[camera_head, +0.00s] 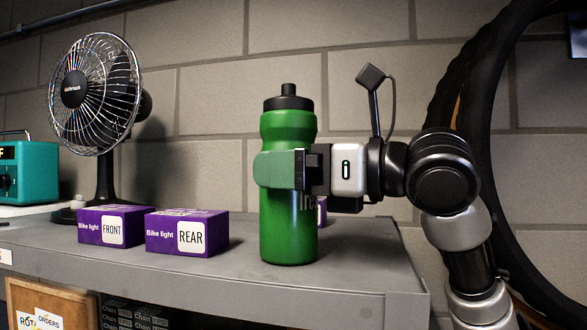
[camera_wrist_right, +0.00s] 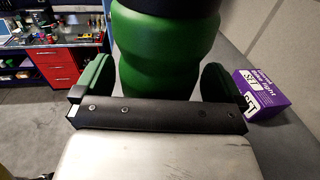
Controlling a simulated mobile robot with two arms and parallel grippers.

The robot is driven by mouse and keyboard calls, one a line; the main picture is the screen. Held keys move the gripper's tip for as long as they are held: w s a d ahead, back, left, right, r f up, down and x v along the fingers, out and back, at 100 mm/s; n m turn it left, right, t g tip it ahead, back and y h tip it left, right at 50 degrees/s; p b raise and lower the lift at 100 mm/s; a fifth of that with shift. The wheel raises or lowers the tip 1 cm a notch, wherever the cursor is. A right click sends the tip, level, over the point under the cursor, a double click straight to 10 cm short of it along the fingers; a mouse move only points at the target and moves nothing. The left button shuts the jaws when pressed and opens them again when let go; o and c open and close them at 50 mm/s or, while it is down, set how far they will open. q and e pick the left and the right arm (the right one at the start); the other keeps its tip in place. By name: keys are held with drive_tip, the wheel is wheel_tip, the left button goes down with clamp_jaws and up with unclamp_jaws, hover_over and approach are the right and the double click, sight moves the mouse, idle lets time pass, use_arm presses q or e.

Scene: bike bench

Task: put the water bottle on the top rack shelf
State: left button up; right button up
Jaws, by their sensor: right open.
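The green water bottle (camera_head: 288,235) with a black cap stands upright on the grey top shelf (camera_head: 345,270), near its right end. My right gripper (camera_head: 268,169) reaches in from the right at the bottle's upper middle. In the right wrist view the bottle (camera_wrist_right: 165,55) is between the two green fingers of my right gripper (camera_wrist_right: 158,85), which are open, with a gap visible on each side. The bottle's base appears to rest on the shelf. My left gripper is not in view.
Two purple bike light boxes, front (camera_head: 102,228) and rear (camera_head: 178,238), stand left of the bottle. Another purple box (camera_wrist_right: 262,93) is close beside the right gripper, mostly hidden behind the bottle in the head view. A fan (camera_head: 95,95) and teal radio (camera_head: 28,172) are further left. A tire (camera_head: 480,110) hangs right.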

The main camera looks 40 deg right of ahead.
drive_tip(key=b+v, duration=0.5)
drive_tip(key=v, duration=0.7)
drive_tip(key=shift+s+r, duration=0.1)
drive_tip(key=shift+r, duration=0.05)
drive_tip(key=shift+a, duration=0.1)
